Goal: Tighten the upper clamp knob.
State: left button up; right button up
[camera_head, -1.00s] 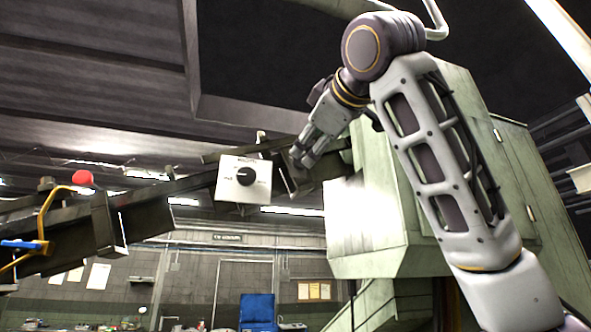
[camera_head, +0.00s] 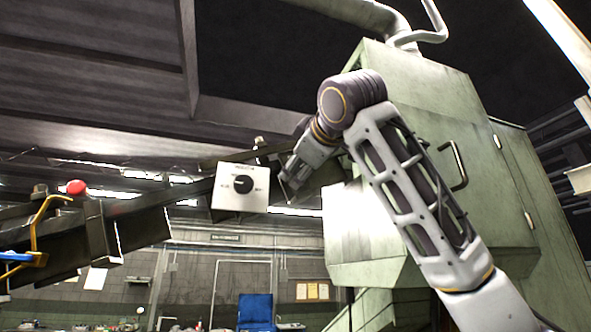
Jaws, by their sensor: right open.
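A black round knob (camera_head: 243,184) sits on a white square panel (camera_head: 228,200) fixed to a dark rail. A small upright grey fitting (camera_head: 259,143) stands on the rail just above the panel. A red ball knob (camera_head: 76,187) is at the far left on the rail. I cannot tell for sure which of these is the upper clamp knob. My right gripper (camera_head: 288,182) is open, just right of the white panel, apart from the black knob in the picture. Its fingertips are small and partly dark against the rail. My left gripper is not in view.
The dark rail (camera_head: 140,222) runs across the left, with a yellow handle (camera_head: 38,225) and a blue part at its end. A large green machine housing (camera_head: 450,110) stands behind my right arm. A blue chair (camera_head: 255,310) is far back below.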

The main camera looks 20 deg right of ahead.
jog(key=shift+w+r, duration=0.1)
jog(key=shift+w, duration=0.4)
jog(key=shift+m, duration=0.4)
jog(key=shift+s+m, duration=0.15)
jog(key=shift+m, duration=2.05)
jog(key=m, duration=0.1)
jog(key=m+b, duration=0.1)
jog(key=m, duration=0.1)
jog(key=shift+a+f, duration=0.15)
jog(key=shift+f, duration=0.05)
jog(key=shift+r+m+b, duration=0.1)
jog(key=shift+m+b, duration=0.45)
jog(key=shift+m, duration=0.85)
jog(key=shift+c, duration=0.2)
